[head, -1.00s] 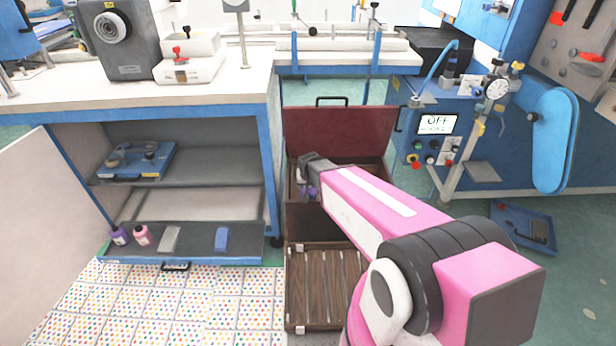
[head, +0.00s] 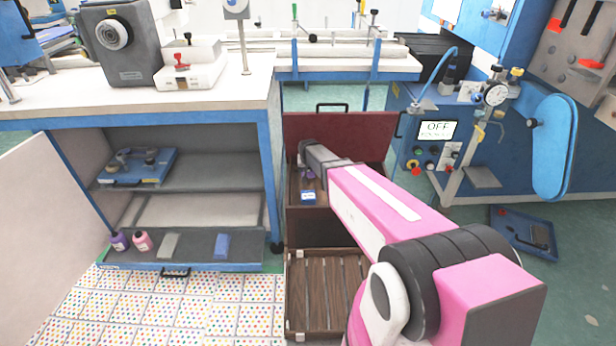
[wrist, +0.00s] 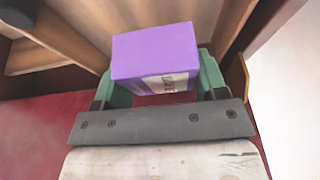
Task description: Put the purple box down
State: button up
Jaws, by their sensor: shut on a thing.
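The purple box (wrist: 153,55) sits between the green fingers of my gripper (wrist: 158,78) in the wrist view, with a small label on its lower face. My gripper is shut on it. In the head view my gripper (head: 305,168) is over the inside of an open brown case (head: 300,228) with a raised dark red lid (head: 340,128). Only a small purple patch shows there, below the gripper. I cannot tell whether the box touches the case.
A small blue item (head: 308,197) lies in the case. A slatted wooden tray (head: 325,290) is in front. To the left, a shelf cabinet holds a purple bottle (head: 119,241) and a pink bottle (head: 142,241). A blue machine (head: 435,150) stands at right.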

aim_at(308, 175)
notch_tip(308, 175, down, 4)
jog(key=shift+r, duration=0.2)
jog(key=shift+w+f, duration=0.2)
jog(key=shift+f, duration=0.1)
jog(key=shift+f, duration=0.1)
jog(key=o, duration=1.1)
jog(key=shift+c, duration=0.2)
jog(key=v, duration=1.2)
jog(key=s+d+r+g, duration=0.2)
jog(key=s+d, duration=0.6)
jog(key=s, duration=0.4)
jog(key=s+d+r+g, duration=0.2)
jog(key=s+d+r, duration=0.2)
jog(key=s+d, duration=0.4)
jog(key=s, duration=0.5)
jog(key=shift+d+g, duration=0.15)
jog(key=shift+g, duration=0.15)
jog(key=shift+r, duration=0.1)
